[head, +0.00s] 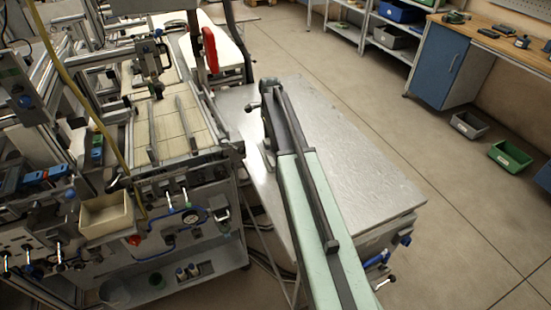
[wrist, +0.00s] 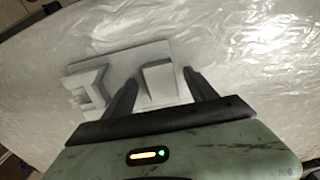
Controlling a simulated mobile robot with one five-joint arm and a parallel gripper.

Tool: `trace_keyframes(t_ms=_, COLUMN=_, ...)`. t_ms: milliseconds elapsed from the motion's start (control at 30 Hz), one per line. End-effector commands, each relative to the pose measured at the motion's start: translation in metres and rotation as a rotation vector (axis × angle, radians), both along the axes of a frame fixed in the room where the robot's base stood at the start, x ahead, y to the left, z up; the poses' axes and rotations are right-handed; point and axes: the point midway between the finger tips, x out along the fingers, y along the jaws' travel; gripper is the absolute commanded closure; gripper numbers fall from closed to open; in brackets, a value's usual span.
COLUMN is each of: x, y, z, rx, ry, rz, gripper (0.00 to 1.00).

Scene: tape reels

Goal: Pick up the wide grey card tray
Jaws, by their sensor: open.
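A light grey card tray (wrist: 118,64) with raised blocky parts lies on the metal table (head: 375,180). In the wrist view it sits ahead of and between my fingers, reaching further to the left. My gripper (wrist: 160,78) is open. One dark finger overlaps the tray's middle in the picture and the other is by its right side. I cannot tell whether either finger touches it. Its near part is hidden by my gripper. In the head view my arm crosses the table and the tray cannot be clearly made out.
A machine frame with rails and a small cream bin (head: 106,217) stands close on the left. A red part (head: 210,49) rises beyond the table's far left. Grey (head: 469,124) and green (head: 511,156) bins stand on the floor at right. The table's right part is clear.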

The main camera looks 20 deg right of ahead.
Motion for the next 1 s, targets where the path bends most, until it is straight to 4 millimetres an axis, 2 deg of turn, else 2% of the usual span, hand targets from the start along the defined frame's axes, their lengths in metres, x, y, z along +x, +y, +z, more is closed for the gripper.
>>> trace_keyframes(t_ms=33, x=0.000, y=0.000, z=0.001, rx=0.000, ry=0.000, rz=0.000, gripper=0.34)
trace_keyframes(t_ms=267, x=0.000, y=0.000, z=0.001, rx=0.000, ry=0.000, rz=0.000, gripper=0.98)
trace_keyframes(t_ms=567, x=0.000, y=0.000, z=0.003, rx=0.000, ry=0.000, rz=0.000, gripper=1.00)
trace_keyframes(t_ms=767, x=0.000, y=0.000, z=0.019, rx=0.000, ry=0.000, rz=0.000, gripper=1.00)
trace_keyframes(t_ms=933, x=0.000, y=0.001, z=0.043, rx=0.000, ry=0.000, rz=0.001, gripper=1.00)
trace_keyframes(t_ms=967, x=-0.001, y=0.001, z=0.046, rx=0.000, ry=0.000, rz=0.001, gripper=1.00)
trace_keyframes(t_ms=1000, x=-0.014, y=0.004, z=0.039, rx=0.000, ry=0.000, rz=0.001, gripper=1.00)
